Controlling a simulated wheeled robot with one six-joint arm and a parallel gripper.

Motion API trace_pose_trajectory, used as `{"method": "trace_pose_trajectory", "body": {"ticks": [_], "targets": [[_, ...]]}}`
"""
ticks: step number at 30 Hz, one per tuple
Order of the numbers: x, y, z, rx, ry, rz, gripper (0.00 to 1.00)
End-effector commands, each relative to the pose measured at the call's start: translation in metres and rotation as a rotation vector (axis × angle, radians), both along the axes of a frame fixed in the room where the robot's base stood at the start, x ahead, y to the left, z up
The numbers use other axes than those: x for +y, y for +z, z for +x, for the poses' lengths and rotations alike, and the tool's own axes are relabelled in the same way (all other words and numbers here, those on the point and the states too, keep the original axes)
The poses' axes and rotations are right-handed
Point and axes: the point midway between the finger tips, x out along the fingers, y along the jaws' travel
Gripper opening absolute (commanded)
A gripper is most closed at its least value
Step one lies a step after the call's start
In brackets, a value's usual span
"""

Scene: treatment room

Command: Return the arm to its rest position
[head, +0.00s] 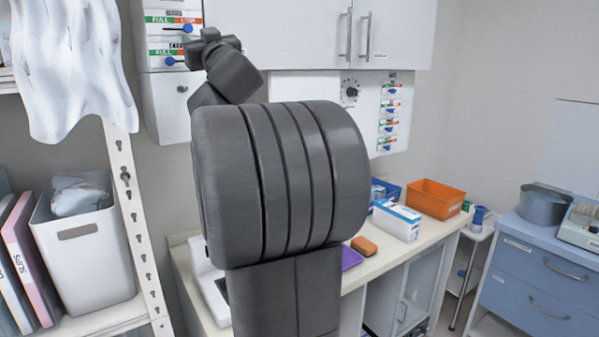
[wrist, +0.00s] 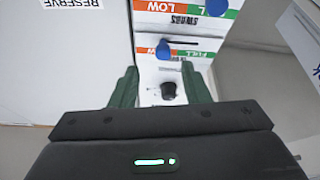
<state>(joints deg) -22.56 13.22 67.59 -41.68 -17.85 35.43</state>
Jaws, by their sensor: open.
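My arm stands raised in the middle of the head view, in front of the counter, with its large dark link hiding part of the counter and wall. My gripper shows in the wrist view (wrist: 162,88), with its two green fingers apart and nothing between them. Behind the fingers is a white dispenser panel (wrist: 165,72) with blue knobs, a black knob and SWABS, LOW and FULL labels. In the head view the arm's far end is up at the left, near the wall dispenser (head: 168,100). Whether the gripper touches the panel I cannot tell.
A white shelf (head: 140,235) with a bin (head: 88,262) and a hanging cloth (head: 72,70) stands at left. The counter (head: 405,256) holds an orange tray (head: 436,199), a box (head: 397,220) and a brown sponge-like block (head: 364,246). Cabinets (head: 400,30) hang above. Blue drawers (head: 540,275) stand right.

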Motion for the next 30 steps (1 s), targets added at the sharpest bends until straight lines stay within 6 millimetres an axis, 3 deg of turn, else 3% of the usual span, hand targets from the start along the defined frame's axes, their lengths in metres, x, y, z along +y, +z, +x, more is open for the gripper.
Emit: {"method": "trace_pose_trajectory", "body": {"ticks": [6,12,30], "targets": [[0.021,0.016,0.029,0.001,0.002,0.001,0.42],[0.032,0.024,0.045,0.001,0.001,0.000,0.42],[0.033,0.025,0.049,0.001,-0.003,0.003,0.42]]}}
